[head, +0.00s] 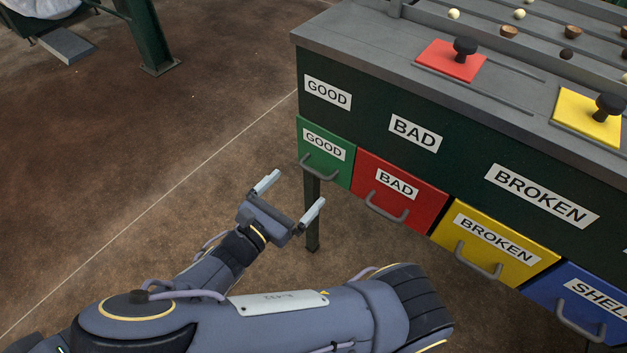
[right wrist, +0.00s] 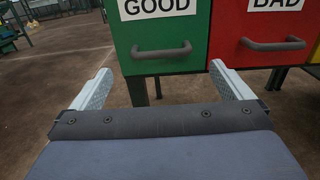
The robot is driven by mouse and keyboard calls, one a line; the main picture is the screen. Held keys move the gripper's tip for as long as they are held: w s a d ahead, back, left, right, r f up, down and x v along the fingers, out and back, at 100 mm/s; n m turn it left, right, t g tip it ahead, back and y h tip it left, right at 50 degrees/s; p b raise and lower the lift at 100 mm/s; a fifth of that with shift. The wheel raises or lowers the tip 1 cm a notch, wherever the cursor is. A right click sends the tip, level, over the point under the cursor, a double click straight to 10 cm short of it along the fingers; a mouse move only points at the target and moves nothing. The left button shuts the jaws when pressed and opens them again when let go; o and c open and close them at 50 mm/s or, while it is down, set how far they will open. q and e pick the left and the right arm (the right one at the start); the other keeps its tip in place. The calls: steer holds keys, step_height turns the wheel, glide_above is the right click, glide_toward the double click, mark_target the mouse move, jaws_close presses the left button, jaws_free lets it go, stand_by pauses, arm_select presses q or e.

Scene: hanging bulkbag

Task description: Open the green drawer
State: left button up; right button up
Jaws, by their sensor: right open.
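The green drawer (head: 325,154), labelled GOOD, is at the left end of the row under the sorting table and looks shut. Its grey bar handle (head: 320,167) runs across its lower front. In the right wrist view the green drawer (right wrist: 160,35) fills the upper middle, and its handle (right wrist: 160,51) lies ahead, between the lines of the two fingers. My right gripper (head: 290,191) is open and empty, a short way in front of and below the handle, not touching it; its fingers also show in the right wrist view (right wrist: 163,88). My left gripper is not in view.
To the right are the red BAD drawer (head: 400,193), the yellow BROKEN drawer (head: 490,246) and a blue drawer (head: 577,300), each with a handle. A dark table leg (head: 312,215) stands below the green drawer.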

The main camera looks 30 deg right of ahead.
mark_target(312, 173)
steer(key=b+x, duration=0.2)
steer(key=x, duration=0.5)
steer(key=shift+d, duration=0.25)
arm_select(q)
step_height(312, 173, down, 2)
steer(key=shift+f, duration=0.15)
